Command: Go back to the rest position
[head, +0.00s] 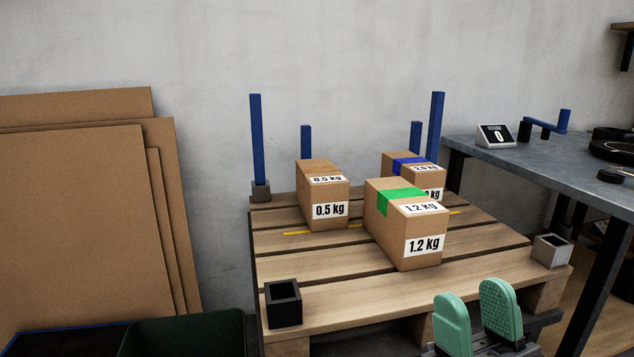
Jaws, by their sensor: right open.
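My right gripper (477,312) is at the bottom right of the head view, in front of the pallet's near edge. Its two green pads stand apart with nothing between them. My left gripper is out of view. A wooden pallet (330,283) holds three cardboard boxes. The 1.2 kg box (392,238) with green tape is nearest. The 0.5 kg box (318,180) stands to its left and farther back. The box with blue tape (398,165) is behind the 1.2 kg box, which partly hides it. My right gripper is apart from all three boxes.
Blue posts (257,140) rise at the pallet's back. Square sockets (284,303) sit at its corners. A workbench (560,165) with a scale display (495,135) stands right. Cardboard sheets (80,220) lean on the wall at left. A dark green bin (185,335) is at the bottom left.

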